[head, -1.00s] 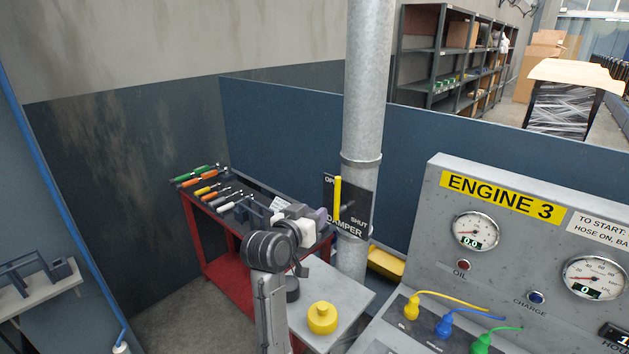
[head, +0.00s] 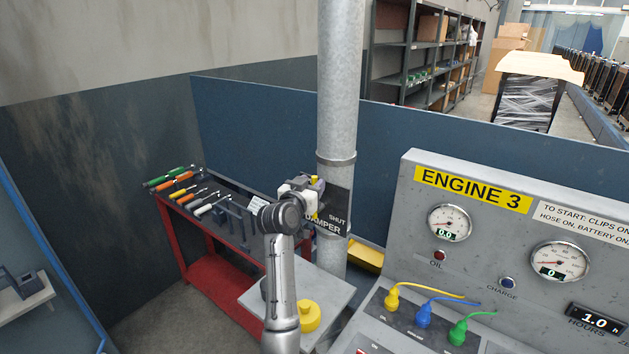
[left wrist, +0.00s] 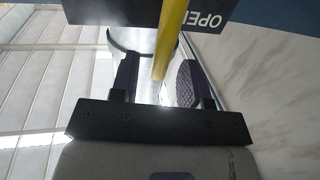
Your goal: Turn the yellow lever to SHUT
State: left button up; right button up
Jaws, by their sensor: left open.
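The yellow lever (left wrist: 172,38) runs between the two open fingers of my left gripper (left wrist: 158,82) in the left wrist view, closer to the right finger. In the head view my left gripper (head: 314,190) is at the lever, in front of the pipe, and hides most of it. My right gripper is not in view.
A grey vertical pipe (head: 337,100) carries the plate. The ENGINE 3 panel (head: 480,235) stands to the right. A red tool bench (head: 212,278) is behind at left. A yellow cap (head: 308,312) sits on a grey stand (head: 255,298) below the arm.

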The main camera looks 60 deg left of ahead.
pick_arm(q)
jog(key=shift+x, duration=1.05)
jog(key=shift+c, duration=0.3)
grip_shut()
